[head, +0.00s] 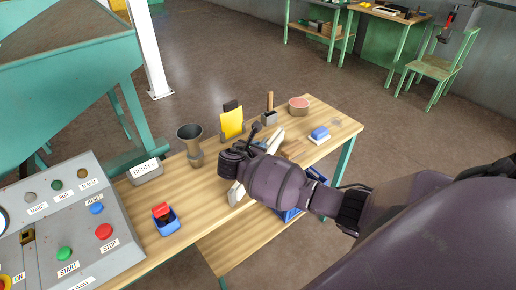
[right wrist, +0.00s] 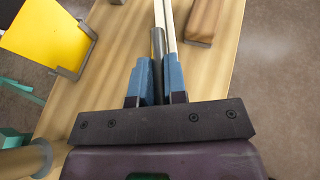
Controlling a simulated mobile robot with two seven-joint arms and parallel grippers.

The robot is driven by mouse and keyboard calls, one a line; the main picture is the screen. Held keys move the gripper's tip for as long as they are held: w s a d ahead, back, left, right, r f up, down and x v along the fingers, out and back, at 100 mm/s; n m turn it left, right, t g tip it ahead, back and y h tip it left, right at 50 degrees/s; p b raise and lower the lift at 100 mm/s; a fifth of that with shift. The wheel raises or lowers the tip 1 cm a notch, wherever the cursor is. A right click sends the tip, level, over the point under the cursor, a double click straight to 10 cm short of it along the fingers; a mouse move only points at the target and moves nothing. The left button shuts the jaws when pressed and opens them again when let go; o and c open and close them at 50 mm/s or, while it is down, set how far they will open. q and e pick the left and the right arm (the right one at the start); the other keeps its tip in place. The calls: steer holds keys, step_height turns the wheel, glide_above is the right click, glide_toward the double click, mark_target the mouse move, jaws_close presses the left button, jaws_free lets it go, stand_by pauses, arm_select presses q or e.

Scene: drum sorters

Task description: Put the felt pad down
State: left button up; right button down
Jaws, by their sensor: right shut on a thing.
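My right gripper (right wrist: 159,82) has its two blue fingers closed on a thin dark grey piece (right wrist: 158,50), seen edge-on in the right wrist view. It looks like the felt pad, but its face does not show. The gripper is over the wooden workbench (head: 217,205), and its dark wrist hides its fingertips and most of the held piece in the head view. I cannot tell whether the piece touches the bench. Pale cream strips (right wrist: 172,30) lie just beyond the fingertips. My left gripper is in neither view.
A button panel (head: 85,250) is at the left. A blue crate (head: 290,214) is below.

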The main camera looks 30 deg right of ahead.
steer(key=c, duration=1.2)
jaws_free()
steer(key=shift+o, duration=0.2)
steer(key=p+v, duration=0.1)
steer(key=v, duration=1.1)
steer(key=shift+s, duration=0.1)
